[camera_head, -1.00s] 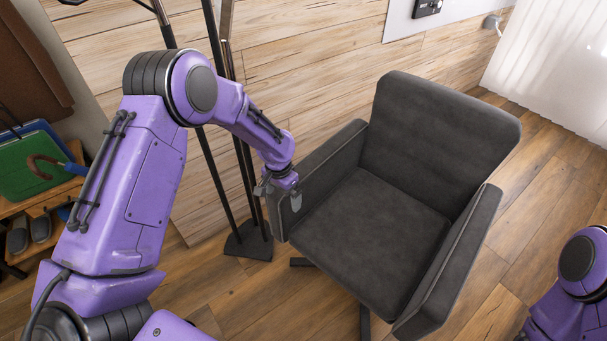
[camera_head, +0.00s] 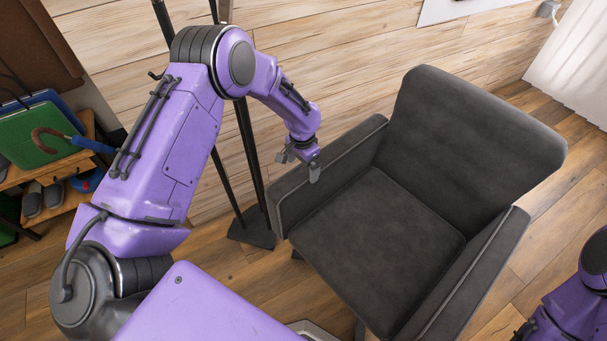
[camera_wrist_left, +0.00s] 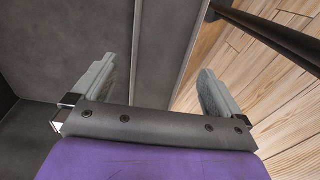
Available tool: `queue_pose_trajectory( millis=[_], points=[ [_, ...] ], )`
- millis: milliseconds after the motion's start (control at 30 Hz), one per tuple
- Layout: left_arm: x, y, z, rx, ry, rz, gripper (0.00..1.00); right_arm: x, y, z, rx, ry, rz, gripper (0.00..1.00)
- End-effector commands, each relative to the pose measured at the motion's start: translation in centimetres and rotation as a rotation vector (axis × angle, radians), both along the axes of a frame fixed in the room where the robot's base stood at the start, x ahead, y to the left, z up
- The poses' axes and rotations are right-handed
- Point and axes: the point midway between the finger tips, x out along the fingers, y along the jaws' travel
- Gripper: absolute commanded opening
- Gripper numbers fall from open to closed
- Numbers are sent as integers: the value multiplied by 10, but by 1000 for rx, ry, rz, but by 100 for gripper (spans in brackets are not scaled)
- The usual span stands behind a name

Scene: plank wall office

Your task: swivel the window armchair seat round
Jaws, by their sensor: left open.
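The dark grey armchair (camera_head: 380,235) stands on the plank floor, its seat facing the lower left and its back toward the upper right. My left gripper (camera_head: 300,170) is at the armrest (camera_head: 335,168) on the chair's left side in the head view, near its front end. In the left wrist view the gripper (camera_wrist_left: 155,90) is open, and the armrest (camera_wrist_left: 160,60) runs between its two fingers. I cannot tell whether the fingers touch it. Of my right arm only a purple part shows at the lower right; its gripper is out of view.
A dark stand with poles and a flat base (camera_head: 252,229) is close behind the armrest, by the plank wall (camera_head: 330,40). A wooden rack (camera_head: 60,170) with shoes and an umbrella (camera_head: 75,141) is at the left. A white curtain (camera_head: 575,70) hangs at the upper right.

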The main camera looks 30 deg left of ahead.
Motion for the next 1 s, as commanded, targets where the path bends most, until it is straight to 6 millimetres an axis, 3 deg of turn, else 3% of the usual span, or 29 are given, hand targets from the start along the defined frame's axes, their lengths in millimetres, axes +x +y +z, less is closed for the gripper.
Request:
queue_pose_trajectory(
  millis=[100, 233, 600, 667, 833, 1000],
  points=[
    [-1, -1, -28, 1, 3, -1, 100, 0, 0, 1, 0, 0, 0, 100],
    [0, 0, -49, 0, 1, 0, 100, 0, 0, 2, -1, -1, 0, 100],
    [0, 1, -59, 1, -1, 2, 100, 0, 0, 2, -1, -1, 0, 100],
    [-1, 1, -59, 1, -1, 2, 84, 0, 0, 2, -1, -1, 0, 100],
    [-1, 2, -59, 1, 0, 3, 29, 0, 0, 2, -1, -1, 0, 100],
    [-6, 4, -58, 0, 2, 16, 29, 0, 0, 6, -1, -1, 0, 100]
  ],
)
